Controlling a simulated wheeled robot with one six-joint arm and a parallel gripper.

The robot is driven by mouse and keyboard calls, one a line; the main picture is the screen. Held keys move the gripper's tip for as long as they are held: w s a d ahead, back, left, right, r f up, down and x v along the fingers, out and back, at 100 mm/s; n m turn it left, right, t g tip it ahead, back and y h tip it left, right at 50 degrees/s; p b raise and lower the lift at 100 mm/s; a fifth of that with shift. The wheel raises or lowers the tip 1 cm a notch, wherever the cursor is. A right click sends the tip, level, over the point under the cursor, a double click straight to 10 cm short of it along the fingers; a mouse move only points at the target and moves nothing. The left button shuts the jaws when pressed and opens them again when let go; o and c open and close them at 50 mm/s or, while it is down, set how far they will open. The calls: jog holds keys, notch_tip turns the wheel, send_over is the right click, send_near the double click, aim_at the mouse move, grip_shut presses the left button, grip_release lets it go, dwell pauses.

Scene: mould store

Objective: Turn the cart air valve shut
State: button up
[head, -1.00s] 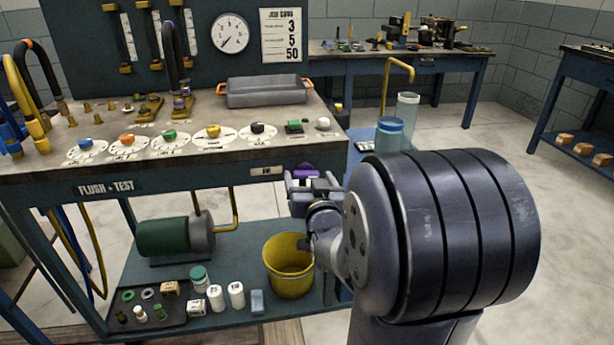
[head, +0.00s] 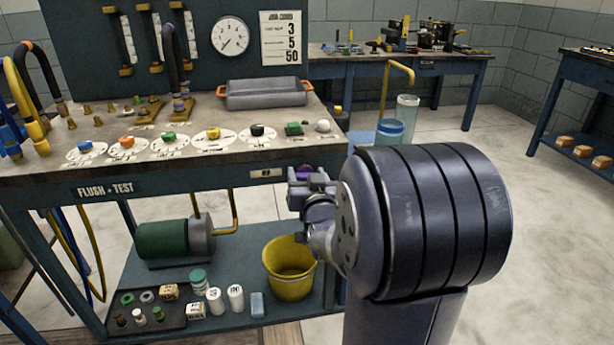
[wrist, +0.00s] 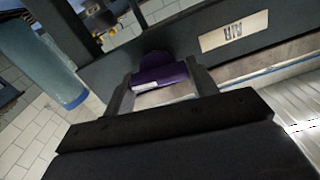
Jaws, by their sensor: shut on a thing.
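The cart air valve has a purple handle (wrist: 163,76) at the cart's front edge, near the AIR label (wrist: 233,31) in the wrist view. In the head view the handle (head: 304,169) shows only in part, behind my gripper (head: 303,196) at the bench's front right corner. In the wrist view my gripper's two fingers (wrist: 160,84) stand on either side of the handle and are shut on it. A pale mark shows on the handle. The valve body is mostly hidden, so I cannot tell how far it is turned.
A yellow bucket (head: 291,283) stands on the lower shelf below my gripper. A grey tray (head: 264,97) and several coloured knobs lie on the bench top. A blue container (head: 390,133) stands behind my arm. Open floor lies to the right.

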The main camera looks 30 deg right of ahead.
jog(key=shift+c, duration=0.9)
jog(key=shift+f+n+b, duration=0.15)
jog(key=shift+n+b, duration=0.15)
jog(key=shift+b, duration=0.45)
jog(key=shift+n+b, duration=0.6)
jog(key=o, duration=1)
jog(key=shift+r, duration=0.2)
jog(key=p+v, duration=0.2)
jog(key=v, duration=0.8)
jog(key=shift+s+a, duration=0.15)
jog(key=shift+s, duration=0.2)
